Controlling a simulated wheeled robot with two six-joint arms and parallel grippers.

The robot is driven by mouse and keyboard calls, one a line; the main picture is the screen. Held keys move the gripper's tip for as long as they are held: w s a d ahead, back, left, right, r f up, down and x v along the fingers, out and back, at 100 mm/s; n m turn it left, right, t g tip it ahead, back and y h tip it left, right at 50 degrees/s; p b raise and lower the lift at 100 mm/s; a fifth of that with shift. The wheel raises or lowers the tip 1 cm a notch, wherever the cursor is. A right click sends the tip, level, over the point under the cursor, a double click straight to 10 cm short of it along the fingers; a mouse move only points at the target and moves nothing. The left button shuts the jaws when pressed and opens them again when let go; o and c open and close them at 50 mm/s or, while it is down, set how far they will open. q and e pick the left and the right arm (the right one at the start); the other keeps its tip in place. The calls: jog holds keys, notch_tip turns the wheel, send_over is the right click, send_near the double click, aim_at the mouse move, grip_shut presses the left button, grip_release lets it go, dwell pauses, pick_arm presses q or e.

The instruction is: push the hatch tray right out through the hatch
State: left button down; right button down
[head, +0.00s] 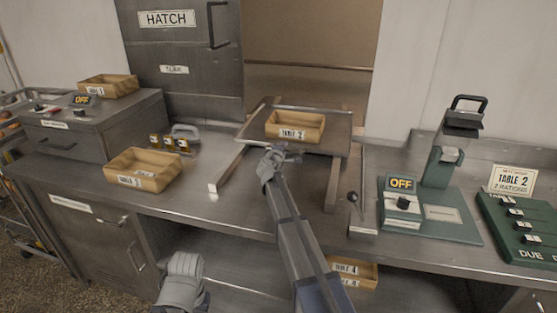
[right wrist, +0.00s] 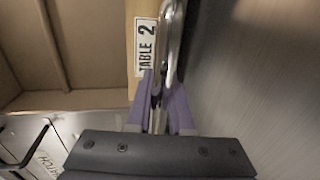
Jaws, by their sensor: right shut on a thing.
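The hatch tray (head: 246,133) is a flat metal tray lying on two rails at the opening beside the raised-handle HATCH door. A wooden box (head: 296,126) labelled TABLE 2 sits on it; its label also shows in the right wrist view (right wrist: 146,45). My right gripper (head: 284,153) is at the tray's near edge. In the right wrist view its purple fingers (right wrist: 159,100) are shut on the tray's shiny metal handle bar (right wrist: 168,55). The far end of the tray reaches into the opening. My left gripper's fingers do not show; only a grey part of that arm does.
The hatch opening (head: 310,60) is clear above the tray. A wooden box (head: 143,169) stands on the counter to the left, near a grey cabinet (head: 75,130). A green device (head: 425,215) marked OFF and a small lever (head: 354,205) stand to the right.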

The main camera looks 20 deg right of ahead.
aim_at(291, 135)
jog(key=x, duration=0.3)
jog(key=r+x, duration=0.1)
jog(key=x, duration=0.3)
jog(key=r+x, duration=0.1)
jog(key=x, duration=0.3)
jog(key=shift+w+d+r, duration=0.15)
jog(key=shift+w+d, duration=0.1)
jog(key=shift+w, duration=0.2)
jog(key=c, duration=0.8)
grip_release()
jog(key=shift+c, duration=0.2)
jog(key=p+v, duration=0.1)
jog(key=v, duration=0.7)
jog(key=shift+p, duration=0.3)
